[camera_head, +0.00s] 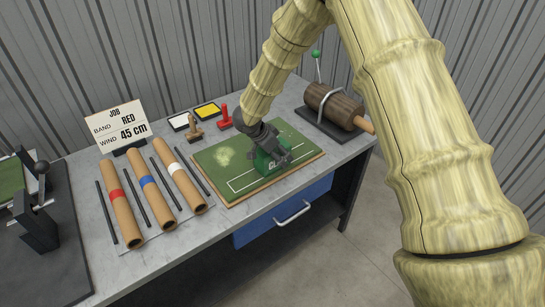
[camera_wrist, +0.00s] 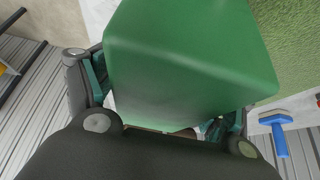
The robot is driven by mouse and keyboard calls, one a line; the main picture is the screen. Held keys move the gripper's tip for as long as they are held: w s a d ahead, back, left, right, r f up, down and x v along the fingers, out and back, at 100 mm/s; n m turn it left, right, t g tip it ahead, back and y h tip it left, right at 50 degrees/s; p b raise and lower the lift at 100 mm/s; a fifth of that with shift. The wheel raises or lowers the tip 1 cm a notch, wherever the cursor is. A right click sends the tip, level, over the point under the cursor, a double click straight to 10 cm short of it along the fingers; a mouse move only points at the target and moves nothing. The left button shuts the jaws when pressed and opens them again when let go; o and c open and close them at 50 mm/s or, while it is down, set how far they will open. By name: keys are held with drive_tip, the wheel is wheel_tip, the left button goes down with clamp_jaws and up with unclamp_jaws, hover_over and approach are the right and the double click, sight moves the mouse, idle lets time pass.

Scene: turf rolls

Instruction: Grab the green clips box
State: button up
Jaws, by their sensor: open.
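In the wrist view the box (camera_wrist: 190,60) fills the space between the two spread fingers of my gripper (camera_wrist: 160,110). The fingers lie on either side of it. Whether they touch it cannot be told.
Cardboard tubes with red (camera_head: 120,203), blue (camera_head: 151,188) and white (camera_head: 180,175) bands lie left of the mat. A red stamp (camera_head: 224,117) and a brown stamp (camera_head: 194,130) stand behind it. A dark roll on a stand (camera_head: 335,106) is at the right. A blue-handled tool (camera_wrist: 277,130) shows in the wrist view.

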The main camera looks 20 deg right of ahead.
drive_tip(key=shift+f, duration=0.1)
drive_tip(key=shift+c, duration=0.8)
drive_tip(key=shift+s, duration=0.1)
drive_tip(key=c, duration=1)
drive_tip(key=shift+o, duration=0.2)
drive_tip(key=shift+b, duration=0.3)
